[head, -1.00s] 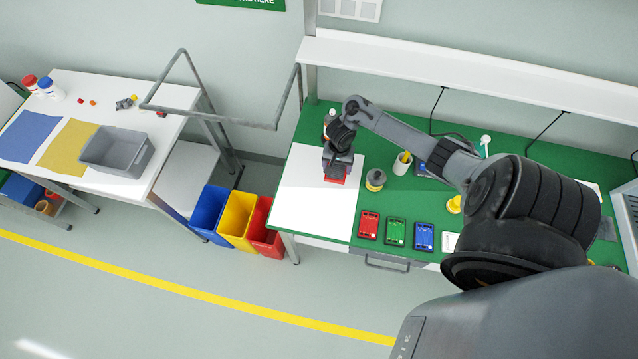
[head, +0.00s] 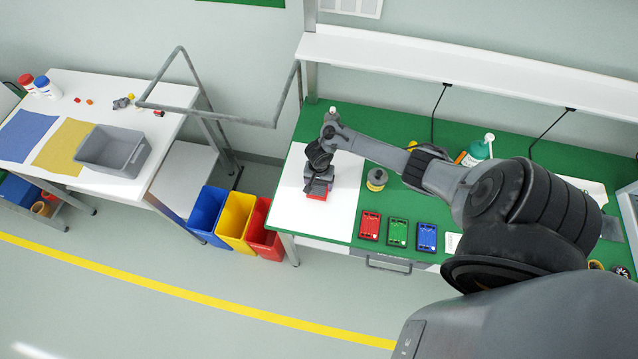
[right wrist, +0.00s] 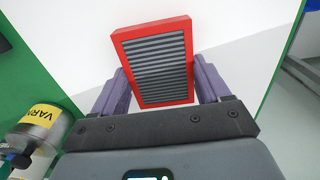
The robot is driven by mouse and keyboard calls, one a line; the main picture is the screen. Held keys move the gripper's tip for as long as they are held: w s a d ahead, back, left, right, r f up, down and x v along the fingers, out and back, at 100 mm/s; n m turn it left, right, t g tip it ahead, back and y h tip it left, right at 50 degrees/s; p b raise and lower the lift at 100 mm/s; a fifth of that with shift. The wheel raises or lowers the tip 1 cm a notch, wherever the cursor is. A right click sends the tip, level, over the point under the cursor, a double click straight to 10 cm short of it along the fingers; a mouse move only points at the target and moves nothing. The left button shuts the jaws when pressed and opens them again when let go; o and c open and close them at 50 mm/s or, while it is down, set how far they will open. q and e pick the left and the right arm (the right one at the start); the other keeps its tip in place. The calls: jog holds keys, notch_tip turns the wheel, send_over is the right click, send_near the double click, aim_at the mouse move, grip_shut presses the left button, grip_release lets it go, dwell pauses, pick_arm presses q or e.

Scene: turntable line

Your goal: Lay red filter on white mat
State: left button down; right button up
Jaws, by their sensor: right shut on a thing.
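The red filter (right wrist: 156,62) is a red rectangular frame with a grey pleated middle. My right gripper (right wrist: 160,85) is shut on it, with one finger at each side in the right wrist view. In the head view the filter (head: 317,193) shows as a small red patch under my right gripper (head: 318,184), over the white mat (head: 338,215). The mat lies at the left end of the green bench. I cannot tell whether the filter touches the mat. My left gripper is not in view.
A tin with a yellow label (head: 377,180) stands just right of the mat. Red (head: 370,225), green (head: 398,232) and blue (head: 427,237) devices line the bench's front edge. Colored bins (head: 238,220) stand on the floor at left. The mat's front part is clear.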

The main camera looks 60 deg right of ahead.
jog(key=shift+f, duration=0.1)
jog(key=o, duration=1)
jog(key=shift+o, duration=0.2)
